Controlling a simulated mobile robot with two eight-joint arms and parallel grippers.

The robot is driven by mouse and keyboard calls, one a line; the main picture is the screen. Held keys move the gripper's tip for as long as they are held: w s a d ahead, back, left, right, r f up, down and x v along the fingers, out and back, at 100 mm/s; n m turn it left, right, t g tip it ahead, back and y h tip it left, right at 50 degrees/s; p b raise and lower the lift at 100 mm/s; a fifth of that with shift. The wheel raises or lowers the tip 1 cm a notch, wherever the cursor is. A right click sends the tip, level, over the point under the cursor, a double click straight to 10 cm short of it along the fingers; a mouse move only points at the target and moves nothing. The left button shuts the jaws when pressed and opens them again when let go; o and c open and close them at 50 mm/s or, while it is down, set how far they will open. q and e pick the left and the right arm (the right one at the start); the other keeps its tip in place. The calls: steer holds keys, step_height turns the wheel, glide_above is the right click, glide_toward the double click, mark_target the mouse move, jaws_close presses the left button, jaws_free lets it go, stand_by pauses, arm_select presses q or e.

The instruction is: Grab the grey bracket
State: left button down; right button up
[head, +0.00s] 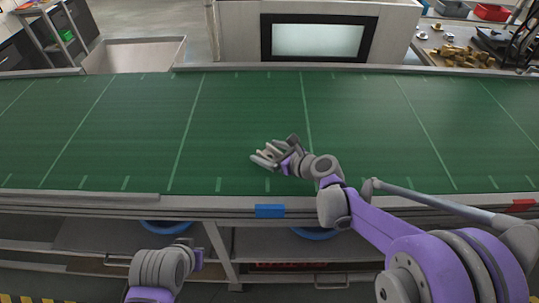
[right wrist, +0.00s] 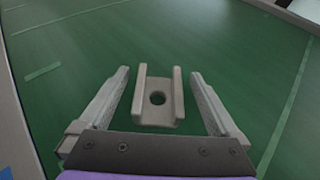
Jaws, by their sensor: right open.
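The grey bracket (right wrist: 158,99) lies on the green conveyor belt in the right wrist view. It is a U-shaped channel with a round hole in its base. My right gripper (right wrist: 160,88) is open, with one finger on each side of the bracket and green belt showing in both gaps. In the head view my right gripper (head: 268,156) is low over the belt, and the bracket is hard to tell apart from the fingers there. My left arm (head: 163,272) shows at the bottom left of the head view, in front of the belt's near edge; its fingers cannot be made out.
The green belt (head: 120,130) is otherwise clear. A metal rail with a blue block (head: 270,211) runs along its near edge. A bin (head: 135,55) stands beyond the far edge, and a table with brass-coloured parts (head: 462,55) is at the back right.

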steer(key=shift+s, duration=0.1)
steer(key=shift+c, duration=0.4)
jaws_close()
